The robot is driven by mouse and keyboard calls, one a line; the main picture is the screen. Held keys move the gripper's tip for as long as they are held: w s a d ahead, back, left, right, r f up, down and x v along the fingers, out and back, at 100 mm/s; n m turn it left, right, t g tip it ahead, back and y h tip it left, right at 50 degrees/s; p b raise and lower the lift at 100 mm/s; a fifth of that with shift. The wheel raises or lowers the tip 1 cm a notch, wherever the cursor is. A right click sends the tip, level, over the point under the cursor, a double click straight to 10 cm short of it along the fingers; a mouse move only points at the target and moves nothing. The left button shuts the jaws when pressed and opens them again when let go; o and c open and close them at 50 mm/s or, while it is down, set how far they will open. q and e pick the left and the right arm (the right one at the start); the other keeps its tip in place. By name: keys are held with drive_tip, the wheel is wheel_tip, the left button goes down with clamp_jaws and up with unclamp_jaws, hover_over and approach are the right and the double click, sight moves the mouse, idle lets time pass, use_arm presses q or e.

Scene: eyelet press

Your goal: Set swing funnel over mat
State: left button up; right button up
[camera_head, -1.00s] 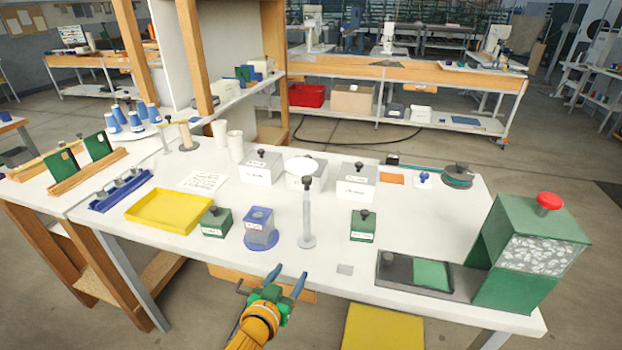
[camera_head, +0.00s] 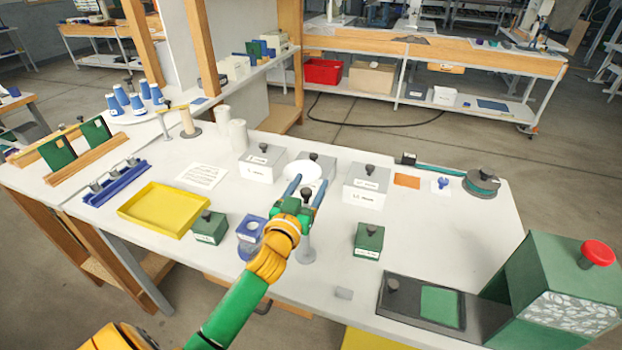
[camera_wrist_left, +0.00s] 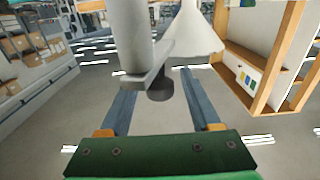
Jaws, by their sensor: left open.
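The swing funnel (camera_head: 305,170) is a white cone on a thin arm at a grey post (camera_head: 306,250), near the table's middle. In the left wrist view the white funnel (camera_wrist_left: 195,35) hangs beside the grey post (camera_wrist_left: 126,35). A dark knob (camera_wrist_left: 160,90) under the arm lies between my finger lines. My left gripper (camera_head: 307,187) is open over the post top, its blue fingers either side of the knob. Contact cannot be told. A green square mat (camera_head: 440,306) lies on a dark plate at the front right, away from the funnel.
A green press box (camera_head: 550,285) with a red button stands at the right. A yellow tray (camera_head: 165,210), small green boxes (camera_head: 210,228) and a blue holder (camera_head: 250,230) are around the post. White boxes (camera_head: 365,185) stand behind.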

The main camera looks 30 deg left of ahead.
use_arm(q)
drive_tip(key=shift+w+a+f, duration=0.15)
drive_tip(key=shift+w, duration=0.3)
drive_tip(key=shift+w+a+f, duration=0.1)
drive_tip(key=shift+w, duration=0.3)
drive_tip(key=shift+s+r, duration=0.1)
drive_tip(key=shift+s, duration=0.1)
drive_tip(key=c, duration=0.4)
drive_tip(key=shift+d, duration=0.1)
clamp_jaws()
